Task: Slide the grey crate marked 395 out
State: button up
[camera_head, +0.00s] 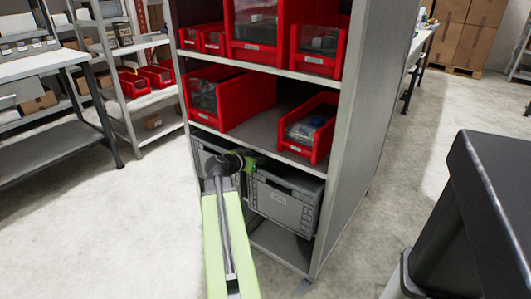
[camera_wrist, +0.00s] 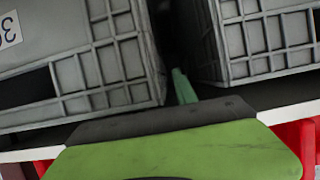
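Two grey crates stand side by side on a low shelf of the rack. The right crate (camera_head: 284,202) has a pale label on its front, too small to read in the head view. The left crate (camera_head: 203,150) is partly hidden behind my arm. My gripper (camera_head: 247,162) is at the gap between them, near their upper edges. In the wrist view, one crate (camera_wrist: 75,80) carries a cut-off label with a 3-like mark; the other crate (camera_wrist: 265,40) is at right. A green fingertip (camera_wrist: 184,88) shows between them; whether the gripper is open is unclear.
Red bins (camera_head: 235,98) fill the shelves above the crates. The rack's grey side panel (camera_head: 375,120) stands to the right. A dark block (camera_head: 490,210) is at the right edge. The concrete floor (camera_head: 100,220) at left is clear.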

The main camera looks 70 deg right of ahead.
jog(key=shift+s+d, duration=0.15)
jog(key=shift+s, duration=0.05)
grip_shut()
dwell(1.1)
